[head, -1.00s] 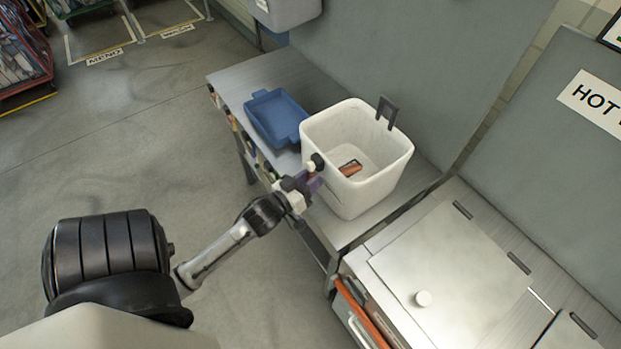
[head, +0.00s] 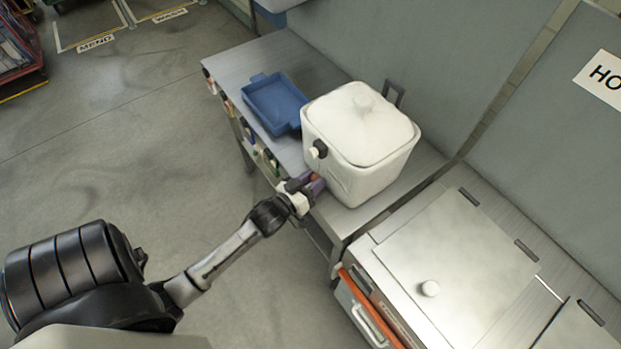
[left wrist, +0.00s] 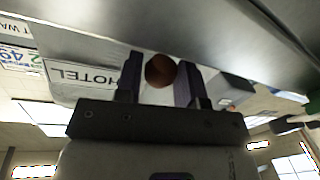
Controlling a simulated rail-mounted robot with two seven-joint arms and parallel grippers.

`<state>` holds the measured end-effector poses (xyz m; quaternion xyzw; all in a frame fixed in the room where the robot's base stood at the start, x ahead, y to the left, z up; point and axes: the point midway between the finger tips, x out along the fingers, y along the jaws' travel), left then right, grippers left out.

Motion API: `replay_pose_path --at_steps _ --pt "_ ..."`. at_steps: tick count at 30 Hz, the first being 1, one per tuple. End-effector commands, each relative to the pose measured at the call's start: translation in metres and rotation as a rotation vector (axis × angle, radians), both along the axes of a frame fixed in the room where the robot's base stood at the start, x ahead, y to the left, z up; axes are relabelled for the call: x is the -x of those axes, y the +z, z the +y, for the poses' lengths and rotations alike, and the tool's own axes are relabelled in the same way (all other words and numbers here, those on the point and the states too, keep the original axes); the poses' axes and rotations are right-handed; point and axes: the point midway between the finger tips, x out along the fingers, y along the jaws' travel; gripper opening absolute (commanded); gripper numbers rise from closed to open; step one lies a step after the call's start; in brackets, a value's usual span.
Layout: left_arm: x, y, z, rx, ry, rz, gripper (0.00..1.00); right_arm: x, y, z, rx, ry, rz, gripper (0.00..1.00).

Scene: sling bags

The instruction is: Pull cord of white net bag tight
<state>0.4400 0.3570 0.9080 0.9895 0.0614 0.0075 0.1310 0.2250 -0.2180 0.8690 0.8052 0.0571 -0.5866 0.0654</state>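The white net bag (head: 360,180) stands upright on the grey bench as a squarish white tub shape. My left gripper (head: 312,184) is low beside that wall. A thin line, perhaps the cord, shows faintly on the wall. My right gripper is not in view.
A blue tray (head: 275,102) lies on the bench (head: 240,62) left of the bag. A dark bracket (head: 394,94) stands behind the bag. A metal cabinet with a knobbed lid (head: 440,260) is at the right.

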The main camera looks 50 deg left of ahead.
Motion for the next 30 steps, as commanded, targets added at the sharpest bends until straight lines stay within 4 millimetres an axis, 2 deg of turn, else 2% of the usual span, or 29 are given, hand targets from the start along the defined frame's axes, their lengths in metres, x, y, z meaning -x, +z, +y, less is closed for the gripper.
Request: replay_pose_path --at_steps 1,6,13,17,20,30 --pt "0.0 0.0 0.0 0.0 0.0 0.0 0.41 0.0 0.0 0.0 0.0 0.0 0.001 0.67" --pt "0.0 0.0 0.0 0.0 0.0 0.0 0.57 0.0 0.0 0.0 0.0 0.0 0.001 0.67" --pt "0.0 0.0 0.0 0.0 0.0 -0.001 0.58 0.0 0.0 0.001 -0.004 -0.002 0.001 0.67" --pt "0.007 0.0 -0.001 0.001 0.001 0.0 0.58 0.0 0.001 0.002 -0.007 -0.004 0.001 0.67" --pt "0.02 0.0 -0.002 0.001 0.001 0.001 0.58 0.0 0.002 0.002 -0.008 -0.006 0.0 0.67" --pt "0.087 0.0 -0.011 0.0 0.001 0.003 0.58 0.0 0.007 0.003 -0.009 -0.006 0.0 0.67"
